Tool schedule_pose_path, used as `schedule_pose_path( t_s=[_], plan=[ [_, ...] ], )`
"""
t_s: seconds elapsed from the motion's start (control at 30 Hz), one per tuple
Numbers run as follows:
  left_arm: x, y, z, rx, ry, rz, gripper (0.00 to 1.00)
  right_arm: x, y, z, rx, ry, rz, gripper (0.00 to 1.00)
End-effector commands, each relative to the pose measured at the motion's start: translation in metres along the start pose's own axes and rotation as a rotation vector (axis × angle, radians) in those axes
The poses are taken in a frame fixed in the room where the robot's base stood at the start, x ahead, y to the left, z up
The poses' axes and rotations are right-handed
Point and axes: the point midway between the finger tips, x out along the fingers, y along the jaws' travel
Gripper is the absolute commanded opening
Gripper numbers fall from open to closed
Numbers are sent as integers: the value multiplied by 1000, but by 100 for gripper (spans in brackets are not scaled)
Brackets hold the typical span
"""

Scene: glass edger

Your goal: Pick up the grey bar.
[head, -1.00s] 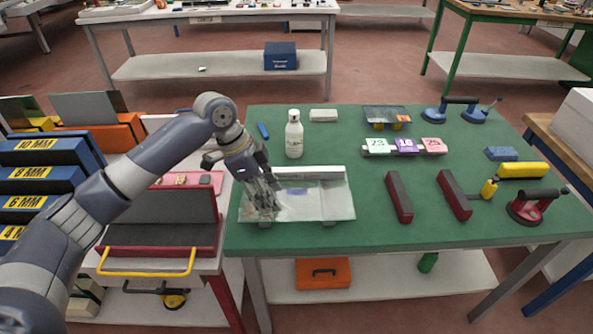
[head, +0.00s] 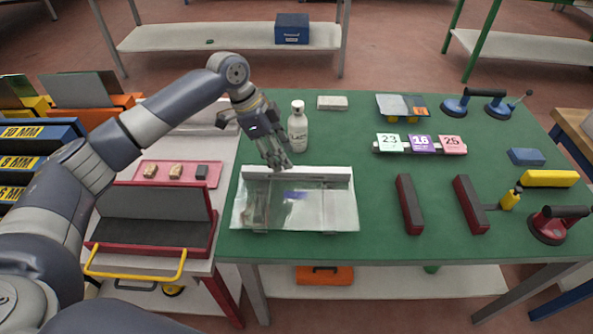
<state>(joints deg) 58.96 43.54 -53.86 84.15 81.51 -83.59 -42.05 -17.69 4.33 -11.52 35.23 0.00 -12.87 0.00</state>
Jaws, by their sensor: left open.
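A pale grey bar (head: 312,174) lies along the back edge of a clear glass pane (head: 338,210) on the green table. My left gripper (head: 277,158) is open, with its fingers pointing down at the left half of the bar. The fingertips are just above or behind it; whether they touch it I cannot tell. Nothing shows between the fingers. My right gripper is out of view.
A white bottle (head: 298,128) stands close behind my left gripper. Two dark-topped red bars (head: 410,205) (head: 470,205) lie to the right. Number cards (head: 421,144) and suction lifters (head: 551,224) are further right. A pink tray (head: 151,182) sits left.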

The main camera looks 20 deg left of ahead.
Motion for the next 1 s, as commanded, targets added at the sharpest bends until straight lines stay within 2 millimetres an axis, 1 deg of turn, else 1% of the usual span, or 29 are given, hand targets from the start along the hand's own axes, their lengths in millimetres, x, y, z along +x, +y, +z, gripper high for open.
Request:
schedule_pose_path(
  t_s=[0.07,0.17,0.3,0.43,0.57,0.73,0.77,0.8,0.87,0.9,0.93,1.0],
  plan=[
    [4,0,0,0,-1,0,42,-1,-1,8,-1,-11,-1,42],
    [13,1,-5,1,0,2,42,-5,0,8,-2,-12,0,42],
    [32,3,-14,1,0,3,42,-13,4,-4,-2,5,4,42],
    [50,2,-13,-1,-1,1,42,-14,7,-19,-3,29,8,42],
    [57,2,-12,-1,-1,1,42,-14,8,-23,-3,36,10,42],
    [57,2,-12,-1,-1,0,42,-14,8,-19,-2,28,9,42],
    [57,2,-12,-1,-1,0,37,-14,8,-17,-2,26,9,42],
    [57,2,-12,-1,-1,0,28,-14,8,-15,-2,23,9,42],
    [56,2,-12,-1,-1,0,14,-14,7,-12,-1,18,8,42],
    [56,2,-12,-1,-1,0,5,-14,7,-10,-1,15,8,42],
    [56,2,-12,-1,0,0,0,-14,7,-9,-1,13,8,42],
    [56,2,-12,0,0,0,0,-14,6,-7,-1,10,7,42]
  ],
)
